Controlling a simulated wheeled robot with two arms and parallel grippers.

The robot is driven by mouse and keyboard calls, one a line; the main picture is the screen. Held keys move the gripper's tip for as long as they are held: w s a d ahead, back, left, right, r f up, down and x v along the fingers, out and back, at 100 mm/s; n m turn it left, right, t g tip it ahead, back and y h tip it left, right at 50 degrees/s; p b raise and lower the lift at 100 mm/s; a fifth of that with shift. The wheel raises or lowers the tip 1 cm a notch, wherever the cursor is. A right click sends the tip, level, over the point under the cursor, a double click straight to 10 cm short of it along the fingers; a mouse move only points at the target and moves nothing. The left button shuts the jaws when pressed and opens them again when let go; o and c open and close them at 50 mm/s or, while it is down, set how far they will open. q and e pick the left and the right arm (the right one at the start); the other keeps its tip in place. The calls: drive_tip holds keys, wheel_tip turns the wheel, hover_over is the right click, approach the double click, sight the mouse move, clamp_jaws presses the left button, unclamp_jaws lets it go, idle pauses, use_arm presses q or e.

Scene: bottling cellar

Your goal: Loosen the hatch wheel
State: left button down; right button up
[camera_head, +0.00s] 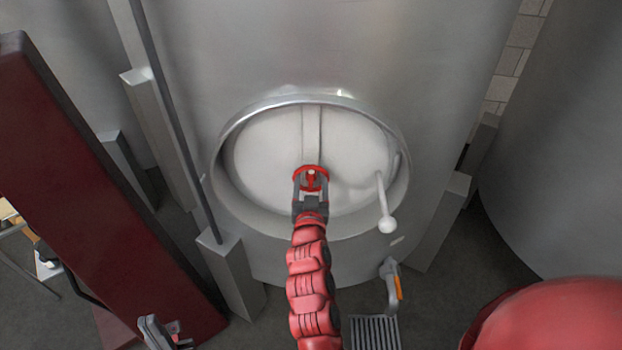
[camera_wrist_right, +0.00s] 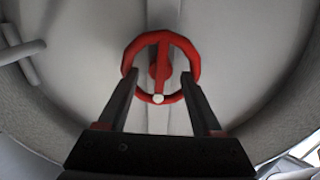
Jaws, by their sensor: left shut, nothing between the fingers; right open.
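The red hatch wheel (camera_head: 311,172) sits at the middle of the round pale hatch door (camera_head: 262,150) on the steel tank. In the right wrist view the wheel (camera_wrist_right: 160,37) shows as a ring with one upright spoke and a small pale knob at its bottom. My right gripper (camera_head: 311,183) is at the wheel, and its open fingers (camera_wrist_right: 159,77) reach the left and right sides of the rim. I cannot tell whether they touch it. My left gripper (camera_head: 160,330) is shut and empty at the bottom left, far from the hatch.
A lever with a white ball end (camera_head: 387,224) hangs at the hatch's right. A valve with an orange handle (camera_head: 392,283) sits below, above a floor grate (camera_head: 374,331). A dark red beam (camera_head: 90,190) stands at left. More tanks flank this one.

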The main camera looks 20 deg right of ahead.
clamp_jaws()
idle(0.3)
drive_tip(key=n+b, duration=0.2)
drive_tip(key=shift+a+n, duration=0.2)
drive_tip(key=shift+n, duration=0.1)
drive_tip(key=shift+n+b, duration=0.55)
drive_tip(key=shift+n, duration=1.45)
unclamp_jaws()
